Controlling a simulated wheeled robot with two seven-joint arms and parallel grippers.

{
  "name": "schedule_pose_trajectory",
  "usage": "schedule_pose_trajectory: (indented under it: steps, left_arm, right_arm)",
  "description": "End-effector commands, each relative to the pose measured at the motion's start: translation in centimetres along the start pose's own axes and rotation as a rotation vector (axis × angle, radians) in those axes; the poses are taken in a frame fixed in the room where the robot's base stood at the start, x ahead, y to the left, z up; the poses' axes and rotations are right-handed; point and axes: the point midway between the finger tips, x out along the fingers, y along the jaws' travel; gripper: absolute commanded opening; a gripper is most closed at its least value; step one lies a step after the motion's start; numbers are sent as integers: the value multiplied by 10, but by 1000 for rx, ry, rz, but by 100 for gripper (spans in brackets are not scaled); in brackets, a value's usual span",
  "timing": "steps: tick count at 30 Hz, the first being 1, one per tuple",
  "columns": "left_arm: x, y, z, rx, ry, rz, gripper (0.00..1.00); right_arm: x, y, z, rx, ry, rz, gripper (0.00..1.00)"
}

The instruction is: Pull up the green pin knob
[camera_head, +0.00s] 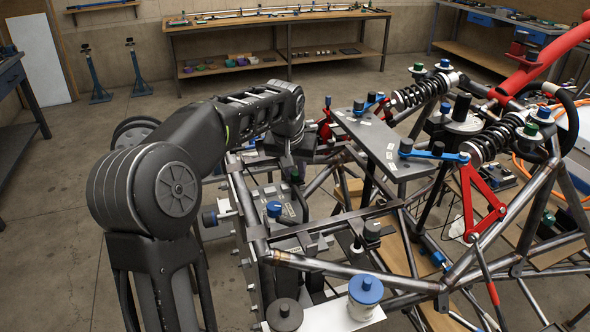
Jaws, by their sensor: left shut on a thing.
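My left arm comes in from the left, bends at its elbow and drops down over the tube chassis (350,272). My left gripper (296,172) points down among the dark parts at the chassis's near left side. It is small and dark here, and its fingers are partly hidden by the wrist. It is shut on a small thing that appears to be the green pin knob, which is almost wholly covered. Blue-topped knobs (274,209) sit close below and to the left of it. My right gripper is not in view.
A grey plate (385,142), coil-over shocks (420,92) and red links (483,203) stand to the right of the gripper. A blue-capped white cylinder (365,293) is in front. Workbenches (275,20) line the back. The floor at left is open.

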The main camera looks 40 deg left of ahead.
Motion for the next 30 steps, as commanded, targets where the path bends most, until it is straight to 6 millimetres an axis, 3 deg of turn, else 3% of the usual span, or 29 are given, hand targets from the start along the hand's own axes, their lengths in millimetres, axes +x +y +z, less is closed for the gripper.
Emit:
schedule_pose_trajectory:
  steps: [11, 17, 25, 26, 30]
  left_arm:
    - [0, 0, 0, 0, 0, 0, 0]
    - [-19, 0, -8, 0, 1, 0, 0]
    - [-20, 0, -9, 0, 4, 0, 0]
    - [-20, 0, -9, 0, 5, 0, 22]
    - [-20, 0, -9, 0, 3, 0, 34]
  right_arm:
    - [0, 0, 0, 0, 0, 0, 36]
    - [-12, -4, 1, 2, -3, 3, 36]
    - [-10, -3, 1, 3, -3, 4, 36]
    - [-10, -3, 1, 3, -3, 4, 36]
    - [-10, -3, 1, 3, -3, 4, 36]
